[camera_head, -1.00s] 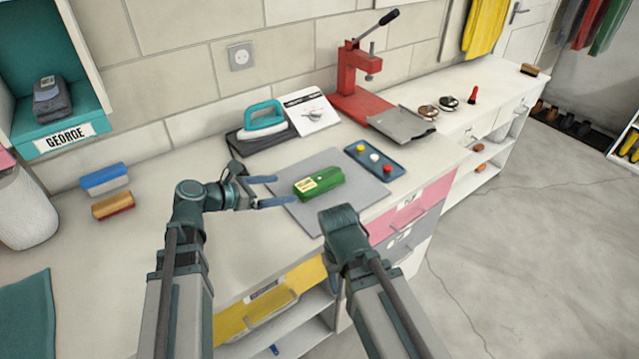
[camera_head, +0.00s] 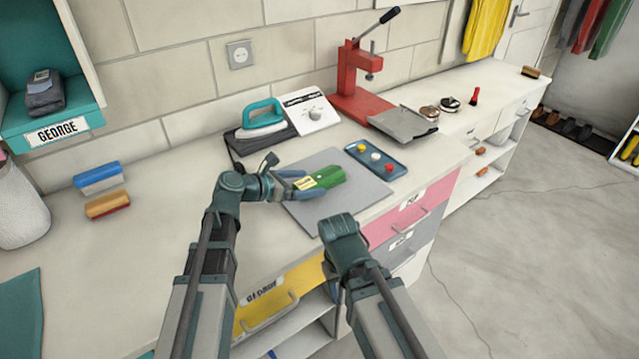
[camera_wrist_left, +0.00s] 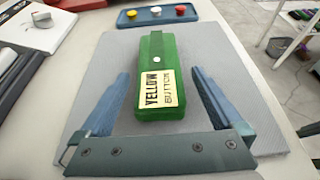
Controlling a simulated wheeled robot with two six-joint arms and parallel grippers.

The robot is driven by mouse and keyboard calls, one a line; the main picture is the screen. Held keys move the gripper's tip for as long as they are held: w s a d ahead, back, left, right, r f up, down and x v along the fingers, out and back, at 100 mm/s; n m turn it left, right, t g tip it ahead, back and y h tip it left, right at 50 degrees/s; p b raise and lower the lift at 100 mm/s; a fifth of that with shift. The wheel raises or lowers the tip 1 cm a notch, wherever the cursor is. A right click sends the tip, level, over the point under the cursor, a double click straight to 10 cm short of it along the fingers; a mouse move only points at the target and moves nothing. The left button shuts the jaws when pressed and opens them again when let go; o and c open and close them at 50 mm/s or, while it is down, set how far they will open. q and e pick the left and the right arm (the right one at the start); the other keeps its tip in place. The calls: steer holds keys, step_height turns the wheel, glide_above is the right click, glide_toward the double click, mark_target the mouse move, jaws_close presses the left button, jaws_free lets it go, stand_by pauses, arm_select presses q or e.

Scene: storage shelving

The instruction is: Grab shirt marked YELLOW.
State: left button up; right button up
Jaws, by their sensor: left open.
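A folded green shirt (camera_head: 328,178) lies on a grey mat (camera_head: 368,196) on the white counter. In the left wrist view the shirt (camera_wrist_left: 157,60) carries a cream label (camera_wrist_left: 158,88) reading YELLOW, with a second, smaller word beside it. My left gripper (camera_head: 300,181) is open, at the near left end of the shirt. In the left wrist view its blue fingers (camera_wrist_left: 160,88) stand on either side of the label end, with gaps to the shirt. My right arm (camera_head: 345,240) shows at the lower middle; its fingers cannot be made out.
A blue tray (camera_head: 380,168) with coloured buttons lies behind the mat. A teal iron (camera_head: 262,122), a white card (camera_head: 312,112) and a red press (camera_head: 352,85) stand farther back. Two brushes (camera_head: 98,178) lie at left. The counter's left middle is clear.

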mark_target(310, 181)
arm_select(q)
steer(key=b+x, duration=0.1)
steer(key=x, duration=0.2)
steer(key=shift+w+d+f, duration=0.15)
steer(key=shift+w+f, duration=0.05)
steer(key=shift+w, duration=0.1)
steer(key=shift+r, duration=0.1)
steer(key=shift+c, duration=0.6)
steer(key=c, duration=1.3)
arm_select(e)
steer(key=shift+f, duration=0.65)
steer(key=shift+r, duration=0.1)
